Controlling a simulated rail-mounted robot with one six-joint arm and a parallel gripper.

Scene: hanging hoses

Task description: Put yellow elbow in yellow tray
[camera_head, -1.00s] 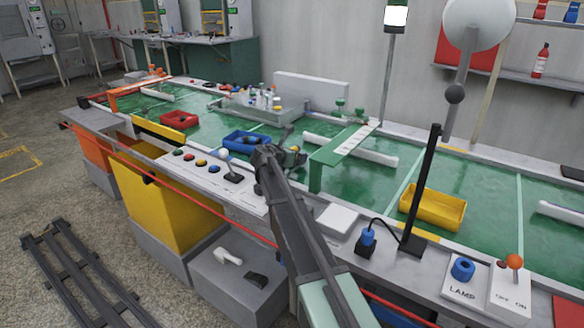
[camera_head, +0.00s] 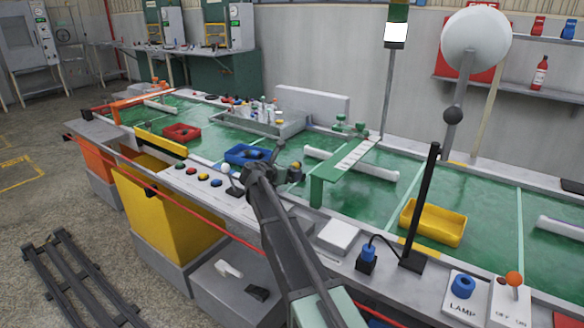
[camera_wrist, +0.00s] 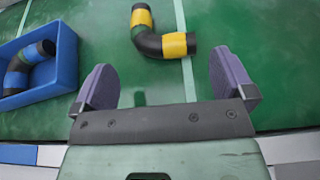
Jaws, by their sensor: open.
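The yellow elbow (camera_wrist: 148,41) is a bent black pipe piece with a yellow band at each end. It lies on the green table by a pale line in the wrist view. My gripper (camera_wrist: 165,80) is open and empty, its two purple-grey fingers wide apart. The elbow lies beyond the fingertips, roughly in line with the gap and untouched. In the head view my gripper (camera_head: 270,158) is over the table to the right of the blue tray, and its jaws are hard to make out. The yellow tray (camera_head: 430,232) stands farther right and looks empty.
A blue tray (camera_wrist: 66,55) with a dark elbow piece inside stands left of my gripper. A green bridge (camera_head: 318,190) with a white marked top and a black post (camera_head: 424,205) rise between my gripper and the yellow tray. A red tray (camera_head: 182,139) stands farther left.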

